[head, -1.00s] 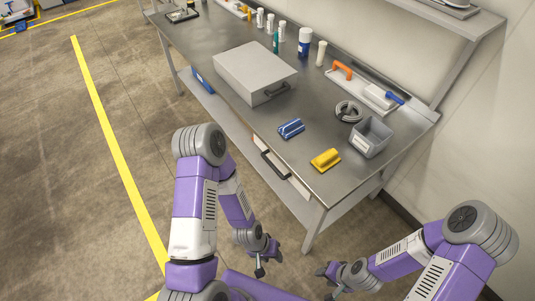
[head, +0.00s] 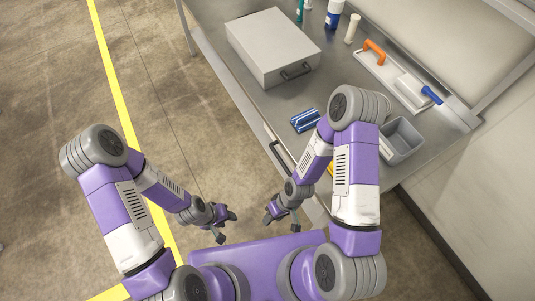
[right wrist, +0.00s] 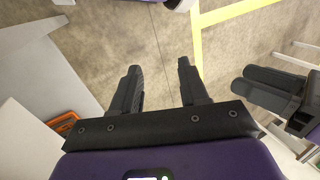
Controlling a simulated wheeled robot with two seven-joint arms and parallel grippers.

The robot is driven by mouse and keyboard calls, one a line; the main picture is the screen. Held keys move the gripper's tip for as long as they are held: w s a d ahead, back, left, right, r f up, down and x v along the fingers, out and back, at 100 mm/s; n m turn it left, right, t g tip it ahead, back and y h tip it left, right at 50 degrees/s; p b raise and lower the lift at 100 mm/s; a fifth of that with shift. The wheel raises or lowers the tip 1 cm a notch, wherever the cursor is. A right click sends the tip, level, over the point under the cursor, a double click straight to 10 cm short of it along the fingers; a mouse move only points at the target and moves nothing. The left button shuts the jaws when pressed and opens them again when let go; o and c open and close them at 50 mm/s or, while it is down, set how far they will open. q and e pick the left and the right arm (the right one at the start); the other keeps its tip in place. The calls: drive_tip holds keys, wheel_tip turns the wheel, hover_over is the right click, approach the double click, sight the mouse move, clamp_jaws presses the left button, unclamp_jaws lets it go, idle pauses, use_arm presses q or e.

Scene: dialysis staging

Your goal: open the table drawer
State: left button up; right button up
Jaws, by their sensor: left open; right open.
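The table drawer (head: 267,137) is a pale front under the table's near edge, with a dark bar handle (head: 278,153). It looks shut, and my right arm hides part of it. My right gripper (head: 282,221) is open and empty, below and nearer than the handle and apart from it. In the right wrist view its two fingers (right wrist: 158,82) are spread over bare floor. My left gripper (head: 228,226) is open and empty, left of the right one and over the floor, away from the drawer.
The grey metal table (head: 270,102) holds a large grey case (head: 272,47), a blue clip-like item (head: 304,120), a grey bin (head: 402,140) and a tray with an orange handle (head: 374,50). A yellow item is mostly hidden by my right arm. The floor at left is clear.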

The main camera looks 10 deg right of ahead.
wheel_tip(320, 180, down, 6)
drive_tip(key=s+r+n+g+h+b, duration=0.1)
drive_tip(key=s+n+g+h+b, duration=0.2)
drive_tip(key=n, duration=0.8)
drive_tip(key=n+t+h+b, duration=1)
drive_tip(key=n+t+h, duration=0.45)
drive_tip(key=n, duration=1.45)
approach(280, 158)
drive_tip(key=d+t+y, duration=0.1)
drive_tip(key=d+y, duration=0.1)
drive_tip(key=d, duration=0.1)
drive_tip(key=shift+h, duration=0.25)
drive_tip(key=x, duration=0.2)
drive_tip(key=b+x, duration=0.1)
drive_tip(key=x, duration=0.4)
drive_tip(key=shift+w+a+f, duration=0.1)
drive_tip(key=shift+w+f, duration=0.4)
drive_tip(key=shift+w, duration=0.05)
clamp_jaws()
